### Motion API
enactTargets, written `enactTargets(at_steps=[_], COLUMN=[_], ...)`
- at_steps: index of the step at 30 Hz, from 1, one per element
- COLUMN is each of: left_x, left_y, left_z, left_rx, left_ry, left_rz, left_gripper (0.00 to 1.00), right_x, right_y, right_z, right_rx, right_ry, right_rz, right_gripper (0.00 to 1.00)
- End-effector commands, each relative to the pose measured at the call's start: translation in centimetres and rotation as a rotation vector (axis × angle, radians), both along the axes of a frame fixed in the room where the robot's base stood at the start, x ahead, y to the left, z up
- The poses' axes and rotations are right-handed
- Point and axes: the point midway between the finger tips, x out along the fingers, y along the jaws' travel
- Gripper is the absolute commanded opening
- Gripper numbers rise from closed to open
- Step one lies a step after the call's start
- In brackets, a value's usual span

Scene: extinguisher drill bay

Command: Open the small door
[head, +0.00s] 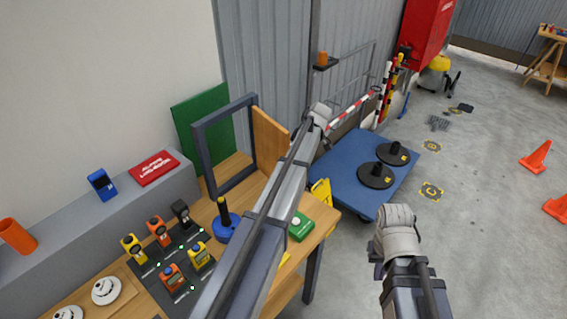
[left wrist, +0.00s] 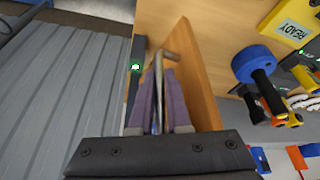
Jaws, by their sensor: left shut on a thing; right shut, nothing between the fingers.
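The small door is a wooden panel (head: 268,138) beside a dark grey upright frame (head: 203,160) on the workbench. It stands swung out at an angle from the frame's right post, and the frame's opening is clear. In the left wrist view the wooden door (left wrist: 198,70) rises close by the fingers. My left gripper (left wrist: 160,100) is shut on the door's thin metal handle (left wrist: 158,65). In the head view my left arm hides that gripper and part of the door. My right gripper (head: 378,262) is shut and empty, low at the right, away from the bench and mostly hidden.
A blue cylinder with an upright handle (head: 225,230) and a green box (head: 301,228) are on the bench. Several small gauges stand on a dark mat (head: 150,275). A blue cart (head: 340,160) with black discs stands behind. The floor at right is open, with orange cones (head: 537,156).

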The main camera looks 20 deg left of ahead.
Motion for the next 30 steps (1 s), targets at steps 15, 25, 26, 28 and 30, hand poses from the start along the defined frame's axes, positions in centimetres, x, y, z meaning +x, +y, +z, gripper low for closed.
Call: enactTargets(at_steps=[15, 25, 26, 28, 30], left_x=[2.9, 2.9, 2.9, 2.9, 2.9], left_y=[-0.5, -0.5, -0.5, -0.5, -0.5], left_z=[0.0, 0.0, 0.0, 0.0, 0.0], left_rx=[0.000, 0.000, -0.001, -0.001, 0.000], left_ry=[-0.001, 0.000, 0.000, 0.000, -0.001], left_rz=[0.165, 0.172, 0.171, 0.171, 0.171], left_gripper=[0.00, 0.00, 0.00, 0.00, 0.23], right_x=[0.0, 0.0, 0.0, 0.0, 0.0], right_y=[0.0, 0.0, 0.0, 0.0, 0.0], right_z=[0.0, 0.0, 0.0, 0.0, 0.0], right_rx=[0.000, 0.000, 0.000, 0.000, 0.000], right_ry=[0.000, 0.000, 0.000, 0.000, 0.000], right_rz=[0.000, 0.000, 0.000, 0.000, 0.000], right_gripper=[0.00, 0.00, 0.00, 0.00, 0.00])
